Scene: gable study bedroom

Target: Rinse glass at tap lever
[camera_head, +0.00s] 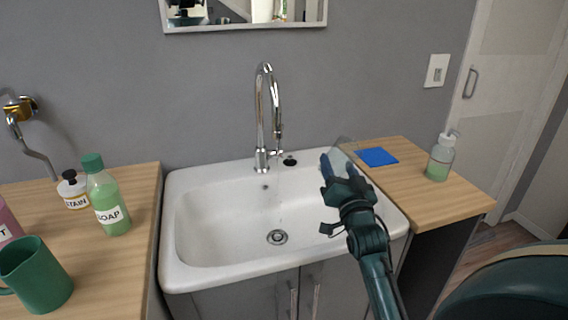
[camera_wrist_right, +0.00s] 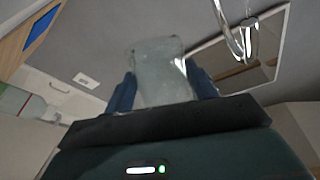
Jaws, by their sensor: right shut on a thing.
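The glass (camera_wrist_right: 161,76) is clear and sits between the two blue fingers of my right gripper (camera_wrist_right: 163,92), which is shut on it. In the head view the glass (camera_head: 344,149) shows only faintly behind the right gripper (camera_head: 338,165), above the right side of the white sink (camera_head: 172,235). The chrome tap (camera_head: 262,110) stands at the sink's back edge, to the left of the gripper and apart from it. My left gripper is not in view.
On the right counter (camera_head: 440,205) are a blue cloth (camera_head: 377,157) and a pump bottle (camera_head: 440,158). On the left counter (camera_head: 75,250) stand a green soap bottle (camera_head: 106,195), a stain jar (camera_head: 73,190) and a green mug (camera_head: 38,275). The basin is empty around its drain (camera_head: 277,237).

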